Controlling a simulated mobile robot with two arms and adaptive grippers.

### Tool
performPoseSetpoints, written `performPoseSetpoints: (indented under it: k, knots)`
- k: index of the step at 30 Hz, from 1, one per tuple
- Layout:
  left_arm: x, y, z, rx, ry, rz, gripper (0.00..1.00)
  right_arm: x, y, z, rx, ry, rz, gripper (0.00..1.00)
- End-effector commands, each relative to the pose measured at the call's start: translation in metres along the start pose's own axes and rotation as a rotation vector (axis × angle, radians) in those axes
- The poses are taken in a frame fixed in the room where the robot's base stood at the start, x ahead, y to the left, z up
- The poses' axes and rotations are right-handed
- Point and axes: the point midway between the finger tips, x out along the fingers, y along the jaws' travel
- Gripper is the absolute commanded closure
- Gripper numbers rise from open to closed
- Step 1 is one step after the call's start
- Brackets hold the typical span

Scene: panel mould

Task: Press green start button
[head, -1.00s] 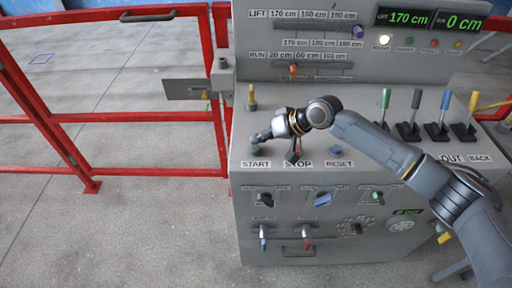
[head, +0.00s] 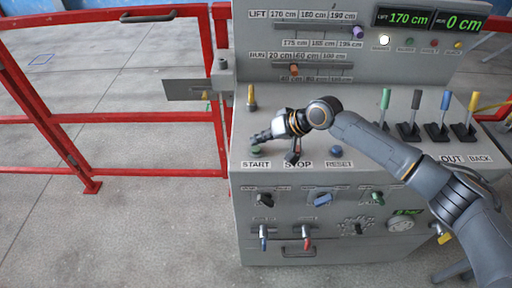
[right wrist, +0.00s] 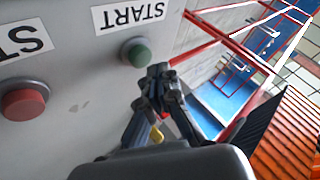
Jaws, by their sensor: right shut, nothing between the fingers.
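The green start button (head: 256,150) sits on the sloped top of the grey panel, just above the START label (head: 255,165). In the right wrist view the green button (right wrist: 137,52) stands beside its white START label (right wrist: 130,14). My right gripper (head: 253,138) is shut and empty. Its fingertips are just above and behind the button in the head view. In the right wrist view the closed fingertips (right wrist: 158,72) are close beside the button and appear apart from it. My left gripper is out of view.
The red stop button (right wrist: 24,102) is beside the start button; my gripper partly covers it in the head view. A blue reset button (head: 336,150) is to the right. A yellow-topped post (head: 251,98) stands behind my fingertips. A red railing (head: 140,172) is at left.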

Motion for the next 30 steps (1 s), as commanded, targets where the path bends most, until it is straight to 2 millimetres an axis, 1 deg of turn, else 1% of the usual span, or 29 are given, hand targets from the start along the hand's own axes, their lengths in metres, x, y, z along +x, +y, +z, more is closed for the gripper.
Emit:
performPoseSetpoints:
  k: [6,30]
  knots:
    - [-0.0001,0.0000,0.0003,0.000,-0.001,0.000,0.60,0.0049,0.0036,0.0037,0.000,0.000,0.001,1.00]
    - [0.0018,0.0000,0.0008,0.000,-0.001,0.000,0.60,0.0088,0.0061,0.0067,0.001,-0.001,0.000,1.00]
